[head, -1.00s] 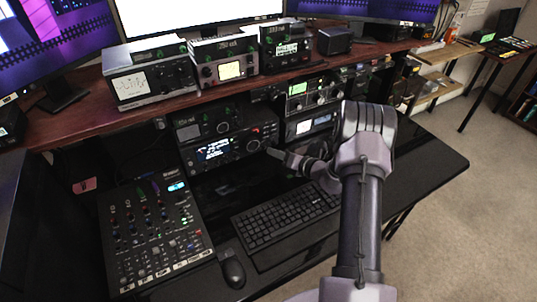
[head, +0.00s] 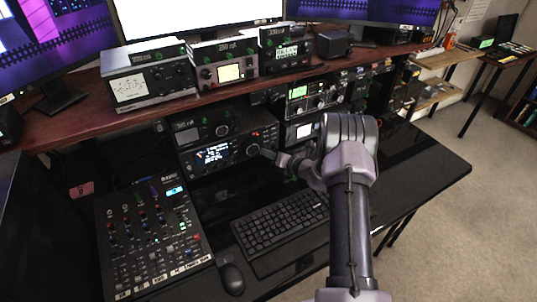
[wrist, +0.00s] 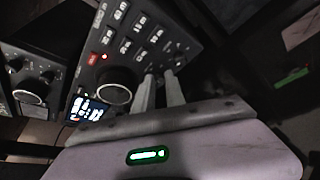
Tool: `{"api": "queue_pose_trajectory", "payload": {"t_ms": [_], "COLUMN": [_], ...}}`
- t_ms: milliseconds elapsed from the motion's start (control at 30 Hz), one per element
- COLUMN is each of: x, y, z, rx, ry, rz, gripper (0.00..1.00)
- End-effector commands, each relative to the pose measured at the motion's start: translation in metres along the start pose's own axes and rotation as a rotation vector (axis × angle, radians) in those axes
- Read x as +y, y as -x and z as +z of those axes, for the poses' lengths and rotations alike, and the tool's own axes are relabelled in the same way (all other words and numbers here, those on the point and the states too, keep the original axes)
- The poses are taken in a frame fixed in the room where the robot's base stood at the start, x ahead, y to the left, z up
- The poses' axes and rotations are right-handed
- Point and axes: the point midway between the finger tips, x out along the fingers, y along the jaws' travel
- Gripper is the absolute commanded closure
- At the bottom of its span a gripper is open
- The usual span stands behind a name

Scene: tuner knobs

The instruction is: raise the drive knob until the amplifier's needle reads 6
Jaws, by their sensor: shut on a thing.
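My gripper (head: 268,154) reaches the right end of the black radio (head: 213,157) under the shelf. In the wrist view my gripper (wrist: 159,76) has its two pale fingers close together at the panel edge, shut on a small knob that they mostly hide. I cannot read its label. The radio's large round knob (wrist: 114,94) is left of the fingers, with lit keys above it. In the head view lit meters show on a grey unit (head: 128,88), a middle unit (head: 229,72) and a lower right unit (head: 303,130). No needle reading is legible, and I cannot tell which is the amplifier.
A mixer (head: 150,240) stands at the front left, with a mouse (head: 231,278) and a keyboard (head: 280,222) beside it. The shelf edge (head: 200,103) runs above the radio. The black desk (head: 430,165) is clear at the right.

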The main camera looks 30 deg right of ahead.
Motion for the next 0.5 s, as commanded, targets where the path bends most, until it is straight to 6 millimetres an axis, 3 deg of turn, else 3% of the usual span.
{"api": "queue_pose_trajectory", "payload": {"t_ms": [300,500], "x": [-0.0052,-0.0040], "y": [-0.0007,-0.0003], "z": [-0.0022,-0.0014], "rx": [0.000,0.002], "ry": [-0.356,-0.386], "rz": [0.147,0.160], "gripper": [1.00,1.00]}}
